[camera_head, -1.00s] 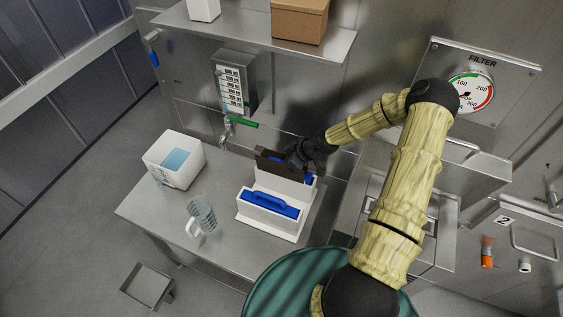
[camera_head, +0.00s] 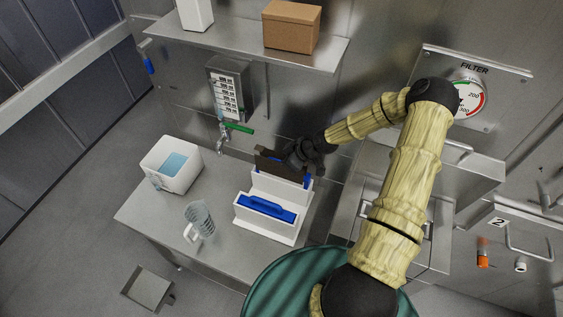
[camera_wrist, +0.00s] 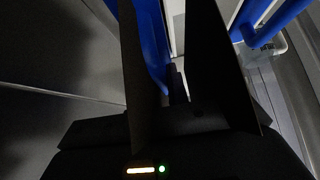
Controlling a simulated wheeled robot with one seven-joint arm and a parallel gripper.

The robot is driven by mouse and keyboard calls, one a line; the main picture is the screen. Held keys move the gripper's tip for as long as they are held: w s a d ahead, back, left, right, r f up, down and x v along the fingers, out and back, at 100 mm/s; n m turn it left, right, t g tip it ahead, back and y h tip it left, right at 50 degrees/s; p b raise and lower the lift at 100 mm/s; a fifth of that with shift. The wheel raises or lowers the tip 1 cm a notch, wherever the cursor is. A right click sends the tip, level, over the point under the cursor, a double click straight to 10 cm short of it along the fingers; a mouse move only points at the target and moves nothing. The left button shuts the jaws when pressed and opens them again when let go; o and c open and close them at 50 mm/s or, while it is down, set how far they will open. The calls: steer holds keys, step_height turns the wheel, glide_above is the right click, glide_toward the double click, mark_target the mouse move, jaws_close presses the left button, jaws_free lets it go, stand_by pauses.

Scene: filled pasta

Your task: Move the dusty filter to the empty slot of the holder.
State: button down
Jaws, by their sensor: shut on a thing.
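The white two-step holder (camera_head: 273,230) stands on the steel table in the head view. A blue filter (camera_head: 266,207) with a raised handle sits in its front, lower slot. My gripper (camera_head: 283,165) is at the rear, higher slot, its broad dark jaws closed around another blue filter (camera_head: 305,182). I take this one for the dusty filter. The jaws cover most of it, so I cannot tell how deep it sits in the rear slot. In the wrist view this blue filter (camera_wrist: 152,42) shows between the two jaw plates, and the front filter's handle (camera_wrist: 268,18) shows at upper right.
A white water tub (camera_head: 172,178) and a clear jug (camera_head: 199,219) stand left of the holder. A green-handled tap (camera_head: 237,128) and a shelf with a cardboard box (camera_head: 292,27) are behind. Bare table (camera_head: 222,182) lies between tub and holder.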

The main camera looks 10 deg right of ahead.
steer(key=shift+a+r+p, duration=0.2)
steer(key=shift+r+p, duration=0.2)
steer(key=shift+r, duration=0.35)
steer(key=shift+r+p, duration=1.6)
steer(key=shift+r, duration=0.6)
steer(key=shift+w+f+b, duration=0.1)
steer(key=shift+f+b, duration=2.15)
steer(key=shift+f, duration=0.9)
stand_by(1.1)
